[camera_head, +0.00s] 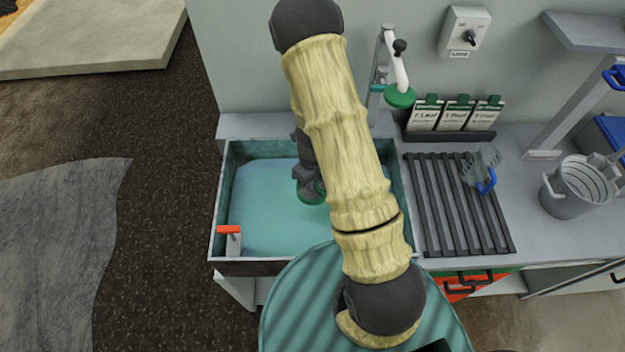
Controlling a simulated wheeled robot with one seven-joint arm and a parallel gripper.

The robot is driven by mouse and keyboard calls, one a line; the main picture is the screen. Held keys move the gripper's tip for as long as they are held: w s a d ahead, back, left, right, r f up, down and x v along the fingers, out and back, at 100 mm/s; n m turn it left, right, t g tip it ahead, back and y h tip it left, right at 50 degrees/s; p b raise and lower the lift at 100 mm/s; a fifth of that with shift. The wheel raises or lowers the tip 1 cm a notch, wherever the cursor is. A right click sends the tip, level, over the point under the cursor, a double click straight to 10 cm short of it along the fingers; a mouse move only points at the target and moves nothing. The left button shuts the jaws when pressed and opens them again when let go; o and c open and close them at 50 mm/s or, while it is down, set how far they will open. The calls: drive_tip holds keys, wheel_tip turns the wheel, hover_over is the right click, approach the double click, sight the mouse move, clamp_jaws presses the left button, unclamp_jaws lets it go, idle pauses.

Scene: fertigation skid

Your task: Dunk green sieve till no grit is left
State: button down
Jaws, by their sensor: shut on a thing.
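My gripper (306,180) reaches down into the basin (222,190) at its middle, partly behind my own arm. It is shut on the green sieve (313,194), of which only a small green part shows beside the jaws. The basin is filled with teal water (265,205). The sieve is at or just above the water; I cannot tell how deep it sits. Its mesh and any grit on it are hidden from this view.
A black slatted drain rack (445,205) right of the basin carries a grey, blue-handled item (485,172). A grey bucket (572,190) stands farther right. A green-ended white arm (399,90) hangs behind the basin, near three cards (455,113). An orange-topped lever (230,236) stands at the basin's front left.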

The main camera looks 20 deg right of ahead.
drive_tip(key=shift+f+b, duration=5.4)
drive_tip(key=shift+f, duration=1.5)
drive_tip(key=shift+r, duration=0.15)
wheel_tip(320, 180, up, 18)
drive_tip(key=p, duration=1.8)
drive_tip(key=shift+r, duration=0.2)
